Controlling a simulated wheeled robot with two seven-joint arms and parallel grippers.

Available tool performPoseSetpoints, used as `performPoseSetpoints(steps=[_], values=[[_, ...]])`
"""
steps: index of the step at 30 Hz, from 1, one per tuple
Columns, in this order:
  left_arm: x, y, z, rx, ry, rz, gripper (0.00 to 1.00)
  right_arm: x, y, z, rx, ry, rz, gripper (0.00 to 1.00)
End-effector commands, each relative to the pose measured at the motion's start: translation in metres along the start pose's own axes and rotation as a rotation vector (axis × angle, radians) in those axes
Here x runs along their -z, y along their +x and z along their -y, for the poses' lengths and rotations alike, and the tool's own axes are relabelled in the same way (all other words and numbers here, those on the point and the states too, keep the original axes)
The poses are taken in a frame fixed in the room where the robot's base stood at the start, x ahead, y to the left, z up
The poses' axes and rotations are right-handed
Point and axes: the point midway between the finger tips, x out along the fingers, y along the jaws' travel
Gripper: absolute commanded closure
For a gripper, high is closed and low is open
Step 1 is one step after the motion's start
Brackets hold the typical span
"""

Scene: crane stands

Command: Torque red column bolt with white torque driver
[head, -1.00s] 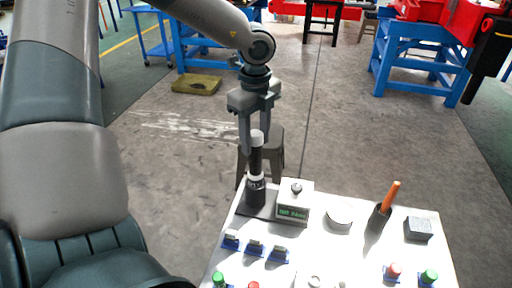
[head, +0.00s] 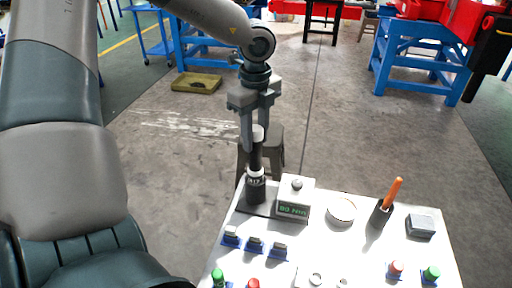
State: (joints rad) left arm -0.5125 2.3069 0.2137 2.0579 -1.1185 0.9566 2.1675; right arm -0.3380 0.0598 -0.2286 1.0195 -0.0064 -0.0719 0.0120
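The torque driver (head: 256,155) stands upright in a dark holder on the table's left side. It has a white top, a black grip and a white band. My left gripper (head: 257,143) points down over it, one finger on each side of its white top. I cannot tell whether the fingers touch it. One red-capped bolt (head: 395,268) stands in a blue base at the front right. Another red cap (head: 253,283) shows at the lower edge, partly cut off. I cannot tell which is the column bolt. My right gripper is out of view.
The white table (head: 340,245) also holds a box with a green display (head: 293,209), a round white dish (head: 341,209), an orange-handled tool in a black holder (head: 385,207), a grey block (head: 420,226), several small blue-based pieces and green caps.

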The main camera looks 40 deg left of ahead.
Motion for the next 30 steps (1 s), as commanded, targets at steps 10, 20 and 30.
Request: performPoseSetpoints(steps=[10, 20, 30], values=[[0.000, -0.003, 0.001, 0.003, 0.001, 0.000, 1.00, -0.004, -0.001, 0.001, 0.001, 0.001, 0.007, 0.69], [0.000, -0.013, 0.001, 0.005, 0.000, 0.001, 1.00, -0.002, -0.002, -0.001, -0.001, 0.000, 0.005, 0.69], [0.000, -0.026, 0.001, 0.003, 0.000, 0.001, 1.00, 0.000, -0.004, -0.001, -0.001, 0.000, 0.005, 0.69]])
